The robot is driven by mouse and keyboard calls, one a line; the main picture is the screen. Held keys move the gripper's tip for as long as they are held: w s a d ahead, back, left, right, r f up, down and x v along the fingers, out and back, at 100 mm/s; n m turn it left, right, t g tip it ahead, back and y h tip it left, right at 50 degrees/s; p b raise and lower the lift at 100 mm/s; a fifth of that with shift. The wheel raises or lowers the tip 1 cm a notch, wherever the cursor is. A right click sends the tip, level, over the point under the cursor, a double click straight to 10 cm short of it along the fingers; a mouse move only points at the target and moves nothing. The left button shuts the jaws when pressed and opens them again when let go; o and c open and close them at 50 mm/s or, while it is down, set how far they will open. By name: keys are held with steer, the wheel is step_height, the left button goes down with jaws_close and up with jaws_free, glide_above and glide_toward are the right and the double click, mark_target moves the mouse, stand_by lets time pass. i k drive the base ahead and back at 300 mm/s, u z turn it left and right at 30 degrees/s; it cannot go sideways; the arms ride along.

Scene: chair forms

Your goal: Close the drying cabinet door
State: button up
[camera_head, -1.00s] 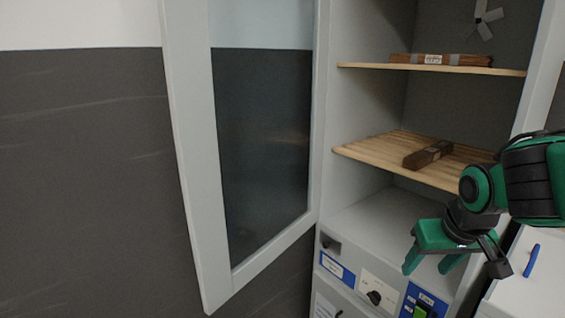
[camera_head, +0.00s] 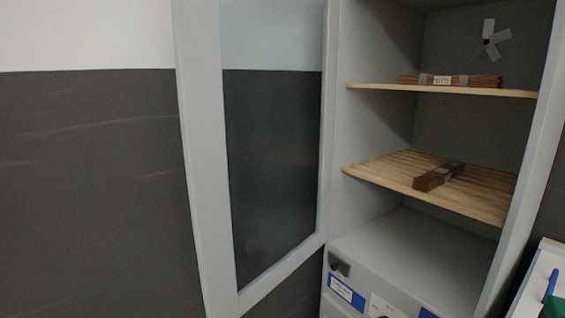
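The drying cabinet (camera_head: 375,130) stands at the right with its front open. Its door (camera_head: 204,160) is a pale grey frame around a dark glass pane (camera_head: 275,170). The door stands wide open, swung out to the left of the cabinet, with its hinge side against the cabinet's left edge. The door's lower left corner runs to the bottom of the picture.
Labelled controls (camera_head: 345,290) sit below the opening. A white surface with a blue handle (camera_head: 550,284) is at the lower right.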

mark_target(196, 24)
steer(key=z, duration=3)
steer(key=k, duration=2.05)
steer(key=u, duration=2.35)
